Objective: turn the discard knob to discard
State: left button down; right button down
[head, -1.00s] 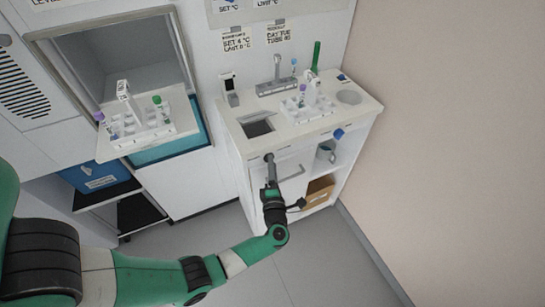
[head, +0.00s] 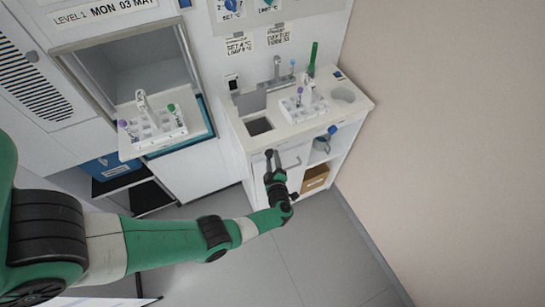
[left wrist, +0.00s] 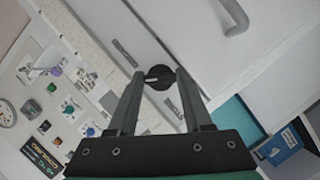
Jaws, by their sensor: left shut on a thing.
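A round black knob (left wrist: 158,77) with a pale mark sits on the white cabinet front in the left wrist view. I take it to be the discard knob. My left gripper (left wrist: 160,80) has one finger on each side of it and is shut on it. In the head view my left gripper (head: 270,156) is at the front of the small white counter, below its square dark opening (head: 259,126). It hides the knob there. My right gripper is not in view.
A bar handle (head: 291,161) is just right of the gripper. A tube rack (head: 294,115) stands on the counter (head: 288,134), with a blue knob (head: 332,130) at its right front. Another rack (head: 152,134) sits on a shelf at left. The floor (head: 310,245) is clear.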

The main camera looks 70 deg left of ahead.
pick_arm(q)
jog(key=shift+m, duration=0.4)
jog(key=shift+c, duration=1.6)
grip_release()
jog(key=shift+d+r+p, duration=0.2)
jog(key=shift+d+p, duration=0.15)
jog(key=shift+p, duration=0.1)
jog(key=p+v, duration=0.3)
jog(key=v, duration=0.8)
jog(key=shift+p, duration=0.35)
jog(key=shift+a, duration=0.15)
